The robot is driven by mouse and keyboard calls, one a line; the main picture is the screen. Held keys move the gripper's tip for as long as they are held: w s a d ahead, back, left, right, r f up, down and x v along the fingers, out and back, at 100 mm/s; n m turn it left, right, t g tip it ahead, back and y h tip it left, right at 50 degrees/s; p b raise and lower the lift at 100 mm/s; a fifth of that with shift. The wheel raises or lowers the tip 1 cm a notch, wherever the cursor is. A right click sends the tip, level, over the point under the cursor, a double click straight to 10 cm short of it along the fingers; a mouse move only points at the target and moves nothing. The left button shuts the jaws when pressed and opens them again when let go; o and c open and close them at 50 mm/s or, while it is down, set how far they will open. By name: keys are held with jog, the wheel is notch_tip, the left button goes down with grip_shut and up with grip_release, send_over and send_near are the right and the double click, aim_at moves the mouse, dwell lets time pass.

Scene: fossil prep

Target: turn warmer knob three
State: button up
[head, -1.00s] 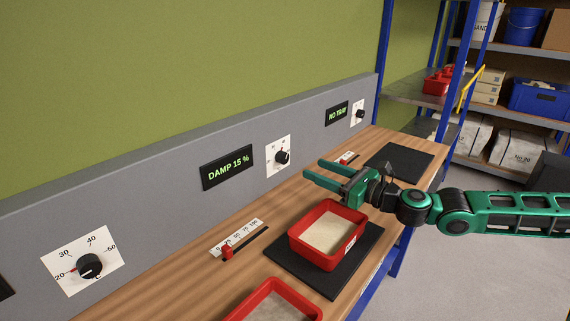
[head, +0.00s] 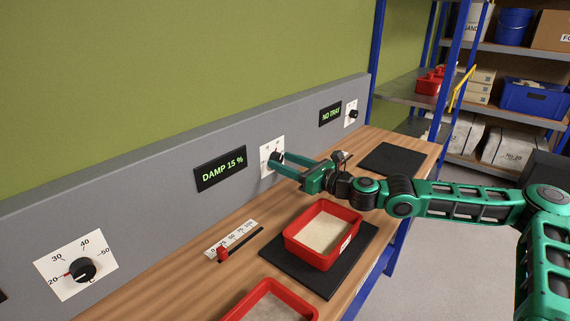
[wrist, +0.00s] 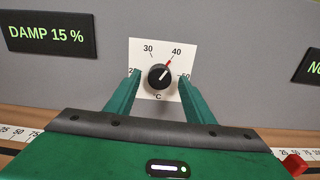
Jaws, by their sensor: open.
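A black knob (wrist: 159,77) sits on a white dial plate (wrist: 146,50) in the wrist view, with its white pointer line angled to the upper right. A red mark on the plate lies just below the 40. In the head view the same knob (head: 277,157) is partly hidden by my gripper (head: 284,166). My open gripper (wrist: 159,92) has one green finger on each side of the knob. I cannot tell whether the fingers touch it. A display reading DAMP 15 % (head: 220,173) is left of this dial.
A nearer knob (head: 82,270) and a farther knob (head: 353,114) are on the same grey panel. Below my arm, a red sand tray (head: 322,234) stands on a black pad (head: 306,276). A slider with a red handle (head: 222,253) lies on the wooden bench.

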jog(key=shift+w+a, duration=0.2)
jog(key=shift+a, duration=0.05)
jog(key=c, duration=1)
jog(key=shift+d, duration=0.2)
jog(key=shift+c, duration=0.2)
jog(key=shift+a, duration=0.1)
